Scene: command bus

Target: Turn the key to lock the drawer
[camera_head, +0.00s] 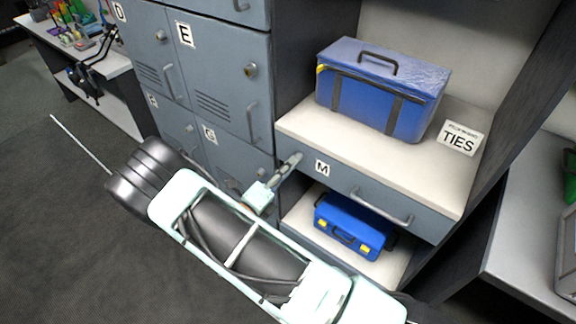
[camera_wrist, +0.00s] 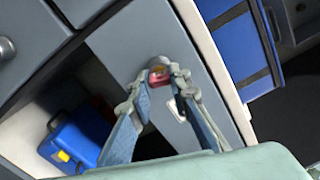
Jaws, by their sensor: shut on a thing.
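The drawer (camera_head: 345,184), labelled M, is a grey-blue front under the white shelf top and looks closed. In the wrist view its front (camera_wrist: 125,42) crosses the picture at a slant. A small red key (camera_wrist: 159,77) shows at the round metal lock (camera_wrist: 160,62) on that front. My gripper (camera_wrist: 160,74) is shut on the key, with a fingertip on either side of it. In the head view my gripper (camera_head: 295,161) reaches the drawer's left end; the key and lock are hidden there. How far the key is turned cannot be told.
A large blue case (camera_head: 378,90) stands on the shelf above the drawer, beside a TIES sign (camera_head: 460,137). A smaller blue toolbox (camera_head: 345,226) sits on the shelf below. Grey lockers (camera_head: 227,80) stand close on the left. The drawer's handle (camera_head: 381,208) sticks out.

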